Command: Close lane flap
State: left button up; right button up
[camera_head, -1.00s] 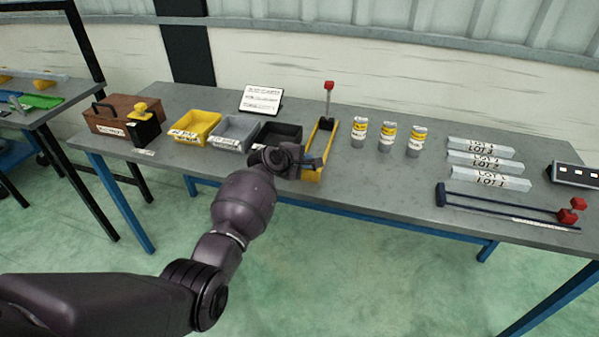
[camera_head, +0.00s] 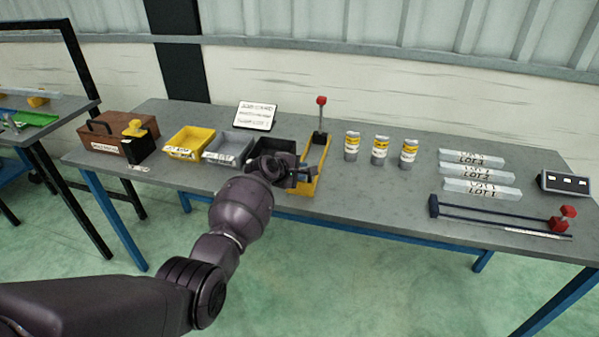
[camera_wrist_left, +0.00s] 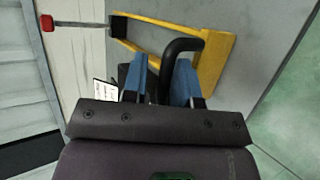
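A narrow yellow frame (camera_head: 317,160) stands on the bench, with a dark upright lever topped by a red knob (camera_head: 321,101) at its far end. In the left wrist view, the frame (camera_wrist_left: 214,62) and red knob (camera_wrist_left: 47,23) also show. I cannot tell which part is the lane flap. My left gripper (camera_head: 303,168) is at the near end of the frame, beside the black bin. Its two blue fingers (camera_wrist_left: 160,80) stand apart, with a curved black bar (camera_wrist_left: 186,44) passing between them. The wrist housing hides their lower parts. My right gripper is out of view.
Yellow (camera_head: 187,143), grey (camera_head: 228,147) and black (camera_head: 268,148) bins stand left of the frame. Three labelled cylinders (camera_head: 380,150) stand to its right. Labelled bars (camera_head: 480,172) and a blue-railed slide with a red knob (camera_head: 500,216) lie farther right.

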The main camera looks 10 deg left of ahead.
pick_arm(q)
jog(key=shift+o, duration=1)
jog(key=shift+a, duration=0.15)
jog(key=shift+f, duration=0.15)
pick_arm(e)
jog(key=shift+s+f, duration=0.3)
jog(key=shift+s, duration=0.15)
pick_arm(q)
jog(key=shift+s, duration=0.1)
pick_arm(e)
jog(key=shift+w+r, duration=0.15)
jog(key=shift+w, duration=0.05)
pick_arm(q)
jog(key=shift+s+a+r, duration=0.1)
jog(key=shift+s+r, duration=0.1)
jog(key=shift+s, duration=0.1)
jog(key=p+v, duration=0.2)
jog(key=v, duration=0.8)
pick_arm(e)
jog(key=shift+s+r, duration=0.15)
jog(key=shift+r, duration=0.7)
pick_arm(q)
jog(key=shift+r, duration=0.1)
